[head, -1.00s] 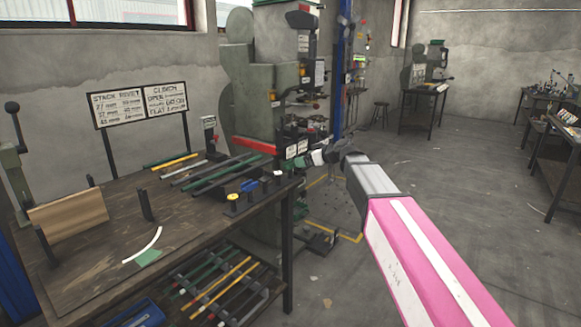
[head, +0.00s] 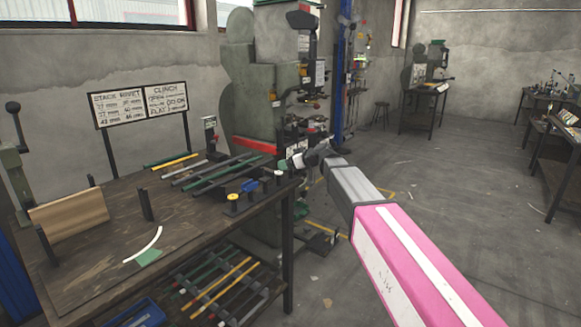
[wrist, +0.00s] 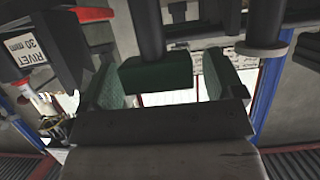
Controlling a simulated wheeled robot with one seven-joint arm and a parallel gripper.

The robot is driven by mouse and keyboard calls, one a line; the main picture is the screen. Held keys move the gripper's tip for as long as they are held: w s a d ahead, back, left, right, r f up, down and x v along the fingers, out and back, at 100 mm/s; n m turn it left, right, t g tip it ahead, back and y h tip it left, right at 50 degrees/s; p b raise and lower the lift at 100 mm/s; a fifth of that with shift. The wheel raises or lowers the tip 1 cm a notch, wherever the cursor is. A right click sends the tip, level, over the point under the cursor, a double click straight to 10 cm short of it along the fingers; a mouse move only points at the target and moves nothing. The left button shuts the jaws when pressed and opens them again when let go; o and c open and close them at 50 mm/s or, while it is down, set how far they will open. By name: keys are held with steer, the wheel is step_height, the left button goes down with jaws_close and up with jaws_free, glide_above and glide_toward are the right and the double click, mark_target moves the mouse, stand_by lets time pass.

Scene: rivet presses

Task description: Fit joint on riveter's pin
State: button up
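My gripper (head: 291,163) is at the end of my pink and white arm, over the right end of the workbench, in front of the green press (head: 262,90). In the wrist view my gripper (wrist: 163,82) has its two green-padded fingers wide apart. A dark green block (wrist: 157,72) under a dark post shows between them, with a gap on the right side. I cannot tell whether the block is touched or is part of the press. No joint can be made out for sure. A dark cylinder with a pale flange (wrist: 264,45), perhaps a press pin, stands right of the fingers.
The workbench (head: 100,225) holds several long strips (head: 222,172), a yellow-topped post (head: 233,203), a blue-topped piece (head: 249,186) and a wooden board (head: 68,212). A "RIVET 30 mm" label (wrist: 22,50) is close on the left. Free floor (head: 450,190) lies right.

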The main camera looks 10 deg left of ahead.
steer(key=c, duration=0.9)
steer(key=shift+c, duration=0.2)
